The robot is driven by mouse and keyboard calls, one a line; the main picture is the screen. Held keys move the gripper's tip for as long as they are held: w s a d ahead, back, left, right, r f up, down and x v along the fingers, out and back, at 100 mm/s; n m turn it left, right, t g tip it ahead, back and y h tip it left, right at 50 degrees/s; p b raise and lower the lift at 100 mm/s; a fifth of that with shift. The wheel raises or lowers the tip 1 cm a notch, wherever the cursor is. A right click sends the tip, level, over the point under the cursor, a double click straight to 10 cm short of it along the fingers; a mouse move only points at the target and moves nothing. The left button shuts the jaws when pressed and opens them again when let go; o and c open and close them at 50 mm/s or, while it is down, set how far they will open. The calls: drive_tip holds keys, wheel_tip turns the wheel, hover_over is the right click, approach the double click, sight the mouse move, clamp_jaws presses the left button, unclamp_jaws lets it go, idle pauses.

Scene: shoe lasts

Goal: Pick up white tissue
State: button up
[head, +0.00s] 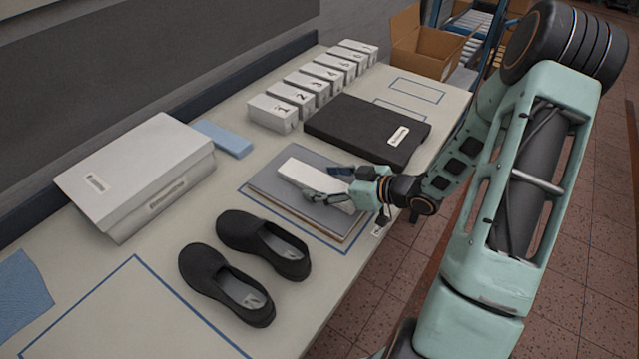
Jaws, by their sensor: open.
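The white tissue (299,170) looks like a flat, folded white strip. It lies on a grey square sheet or stack (273,183) inside a blue outline on the table. My gripper (328,183) is low over the right end of the tissue, with its fingers apart on either side of it. The gripper covers part of that end. I cannot tell whether the fingers touch the tissue.
Black shoes (263,246) stand in front on the table (110,254). A dark flat case (345,126) lies just behind the stack. Numbered white boxes (273,113) line the back.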

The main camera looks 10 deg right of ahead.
drive_tip(key=c, duration=0.9)
drive_tip(key=shift+o, duration=0.2)
drive_tip(key=shift+r, duration=0.1)
